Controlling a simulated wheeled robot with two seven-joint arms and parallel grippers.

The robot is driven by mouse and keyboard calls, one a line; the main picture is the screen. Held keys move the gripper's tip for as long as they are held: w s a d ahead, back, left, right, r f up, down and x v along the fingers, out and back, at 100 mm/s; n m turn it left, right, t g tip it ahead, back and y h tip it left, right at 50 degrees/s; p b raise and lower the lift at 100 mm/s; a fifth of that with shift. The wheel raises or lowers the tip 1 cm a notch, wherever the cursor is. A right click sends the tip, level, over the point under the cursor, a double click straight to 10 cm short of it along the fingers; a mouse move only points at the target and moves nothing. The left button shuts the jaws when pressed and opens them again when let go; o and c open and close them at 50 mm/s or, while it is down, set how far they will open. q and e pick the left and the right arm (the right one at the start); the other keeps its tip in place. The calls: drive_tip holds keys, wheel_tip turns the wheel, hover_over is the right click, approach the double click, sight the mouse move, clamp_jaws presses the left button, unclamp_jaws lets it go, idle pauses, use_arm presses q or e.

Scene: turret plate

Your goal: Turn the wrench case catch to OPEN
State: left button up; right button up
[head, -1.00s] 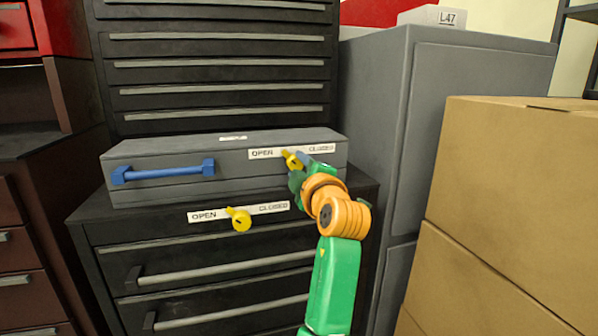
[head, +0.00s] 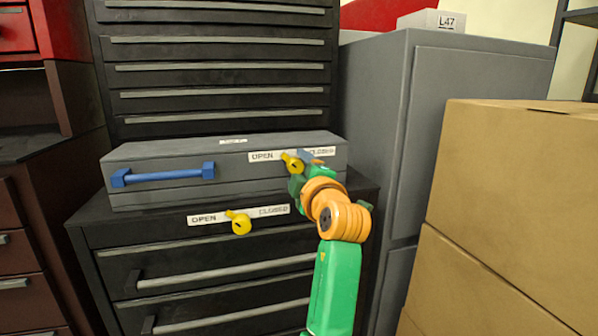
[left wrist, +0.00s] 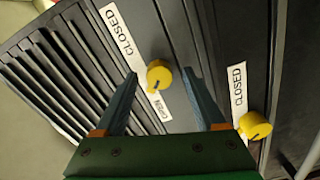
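The wrench case (head: 240,182) is a long grey box with a blue handle (head: 165,174). Its yellow catch (head: 293,165) sits at the label between OPEN on the left and CLOSED on the right. The catch's small tab leans up and left, toward the OPEN side. My left gripper (head: 307,165) is at this catch, partly covering the CLOSED end. In the left wrist view, my left gripper (left wrist: 160,76) is open, and the case catch (left wrist: 159,76) shows between its two fingertips with gaps on both sides. I cannot tell how deep it sits. My right gripper is not in view.
A second yellow catch (head: 240,223) with its own label is on the black drawer cabinet (head: 110,245) below the case. Black drawers (head: 220,70) rise behind. A grey cabinet (head: 390,130) and cardboard boxes (head: 510,190) stand to the right.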

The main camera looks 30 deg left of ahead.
use_arm(q)
drive_tip(key=shift+d, duration=0.1)
drive_tip(key=v, duration=0.7)
drive_tip(key=shift+f, duration=0.1)
